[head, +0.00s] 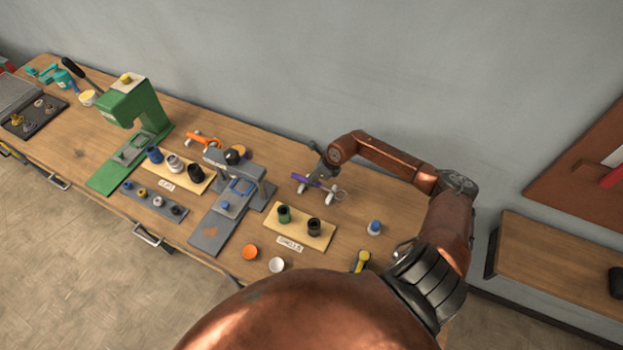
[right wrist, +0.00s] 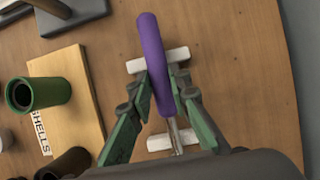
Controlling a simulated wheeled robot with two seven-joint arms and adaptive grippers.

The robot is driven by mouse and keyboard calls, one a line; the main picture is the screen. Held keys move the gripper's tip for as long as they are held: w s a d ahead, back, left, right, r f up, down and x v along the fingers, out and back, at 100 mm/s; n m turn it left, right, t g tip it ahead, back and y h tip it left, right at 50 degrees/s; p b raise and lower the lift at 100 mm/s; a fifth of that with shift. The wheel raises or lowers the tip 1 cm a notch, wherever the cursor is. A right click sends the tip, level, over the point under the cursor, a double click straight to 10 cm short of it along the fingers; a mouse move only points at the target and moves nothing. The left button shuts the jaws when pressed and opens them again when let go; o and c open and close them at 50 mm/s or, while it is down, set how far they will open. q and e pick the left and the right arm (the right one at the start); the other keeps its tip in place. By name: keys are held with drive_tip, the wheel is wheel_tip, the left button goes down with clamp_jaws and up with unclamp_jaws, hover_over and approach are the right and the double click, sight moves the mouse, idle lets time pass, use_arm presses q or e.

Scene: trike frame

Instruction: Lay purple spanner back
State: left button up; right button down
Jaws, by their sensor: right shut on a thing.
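The purple spanner (head: 307,180) is at the back of the bench, right of the grey press, and its metal end points right. In the right wrist view the purple handle (right wrist: 152,50) runs between the green fingers, with its metal shank toward the camera. My right gripper (head: 324,174) is shut on the handle. Two white rest blocks (right wrist: 178,55) (right wrist: 160,142) lie under the spanner, one crossing below the handle and one below the metal part. I cannot tell whether the spanner touches them. The spanner's jaw is partly hidden by my gripper in the wrist view. My left gripper is not in view.
The SHELLS board (head: 298,233) with a green and a black cup stands in front of the spanner. The grey press (head: 225,205) is to the left, with an orange tool (head: 203,139) behind it. A blue-and-white piece (head: 374,227) stands at the right. Bare wood surrounds the rests.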

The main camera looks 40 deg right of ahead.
drive_tip(key=shift+f, duration=0.25)
idle(0.3)
drive_tip(key=c, duration=1.7)
unclamp_jaws()
drive_tip(key=v, duration=1.2)
drive_tip(key=shift+f, duration=0.1)
